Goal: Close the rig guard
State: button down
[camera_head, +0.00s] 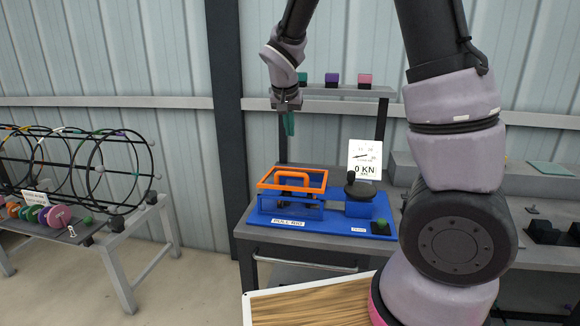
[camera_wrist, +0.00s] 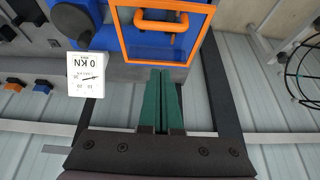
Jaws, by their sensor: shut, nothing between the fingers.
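The pull rig (camera_head: 342,226) is a blue base on the bench, labelled "PULL RIG". Its guard is an orange frame (camera_head: 292,180) with a handle, lying nearly level over the blue blocks at the rig's left. I cannot tell whether it rests fully down. In the wrist view the orange guard (camera_wrist: 122,38) shows at the top, with its handle and a see-through panel. My gripper (camera_head: 289,133) has green fingers, pointing down above and behind the guard, apart from it. The fingers (camera_wrist: 169,74) are shut and empty.
A dial card (camera_head: 364,160) reading "0 KN" and a black knob (camera_head: 358,189) stand right of the guard. A shelf (camera_head: 345,92) with small coloured blocks is behind my gripper. A wire cage (camera_head: 85,160) stands on a separate table at left. Air above the guard looks clear.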

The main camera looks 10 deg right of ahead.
send_over(291, 173)
jog(key=w, duration=0.1)
jog(key=f, duration=0.9)
jog(key=shift+d, duration=0.35)
jog(key=f, duration=0.3)
jog(key=shift+s+a, duration=0.3)
jog(key=shift+s, duration=0.1)
jog(key=shift+s+f, duration=0.1)
jog(key=shift+f, duration=0.2)
